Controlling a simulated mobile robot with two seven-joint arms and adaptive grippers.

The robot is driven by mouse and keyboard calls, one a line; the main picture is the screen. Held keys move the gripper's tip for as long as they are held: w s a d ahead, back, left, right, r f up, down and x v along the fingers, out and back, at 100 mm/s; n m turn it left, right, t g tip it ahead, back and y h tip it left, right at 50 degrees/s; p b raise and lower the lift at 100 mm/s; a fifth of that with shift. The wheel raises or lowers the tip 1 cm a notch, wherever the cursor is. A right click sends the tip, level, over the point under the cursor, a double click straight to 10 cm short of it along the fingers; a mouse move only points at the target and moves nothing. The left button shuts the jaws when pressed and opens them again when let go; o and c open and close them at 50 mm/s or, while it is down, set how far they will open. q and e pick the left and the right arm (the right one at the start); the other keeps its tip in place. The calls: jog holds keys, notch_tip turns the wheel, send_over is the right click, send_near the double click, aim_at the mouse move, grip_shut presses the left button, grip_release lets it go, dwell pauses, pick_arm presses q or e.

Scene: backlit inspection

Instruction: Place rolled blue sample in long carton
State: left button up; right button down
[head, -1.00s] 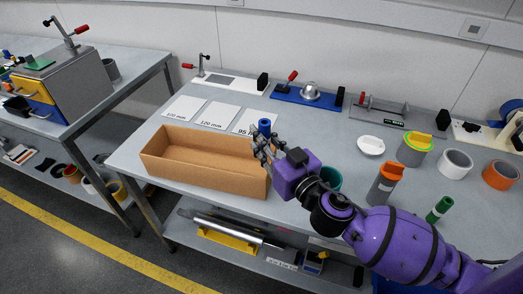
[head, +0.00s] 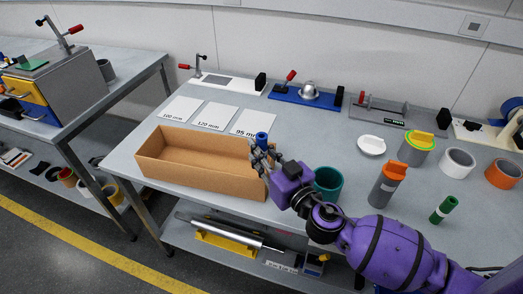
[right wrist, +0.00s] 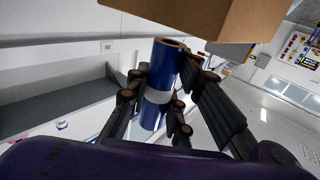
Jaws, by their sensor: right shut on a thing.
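The rolled blue sample (head: 262,138) is a blue cylinder, held near the right end of the long carton. The long carton (head: 190,178) is brown, open-topped and looks empty inside. A corner of the carton (right wrist: 215,15) fills the top of the right wrist view. The sample's lower end is hidden by the fingers in the head view. My left gripper is not in view.
A teal cup (head: 328,184) stands just right of my gripper. A grey roll with an orange top (head: 387,184) and a green roll (head: 443,209) stand further right. White cards (head: 213,116) marked in mm lie behind the carton. Fixtures (head: 306,94) line the back.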

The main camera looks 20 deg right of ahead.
jog(key=shift+f, duration=0.35)
jog(key=c, duration=1.6)
grip_release()
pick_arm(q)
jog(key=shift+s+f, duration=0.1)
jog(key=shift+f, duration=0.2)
pick_arm(e)
jog(key=shift+o, duration=0.2)
jog(key=shift+r, duration=0.1)
jog(key=shift+r, duration=0.2)
jog(key=shift+r+p, duration=0.3)
jog(key=shift+r, duration=0.2)
pick_arm(q)
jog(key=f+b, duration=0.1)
jog(key=b, duration=0.1)
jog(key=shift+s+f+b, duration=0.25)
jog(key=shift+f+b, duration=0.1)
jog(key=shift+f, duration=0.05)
pick_arm(e)
jog(key=v, duration=1.2)
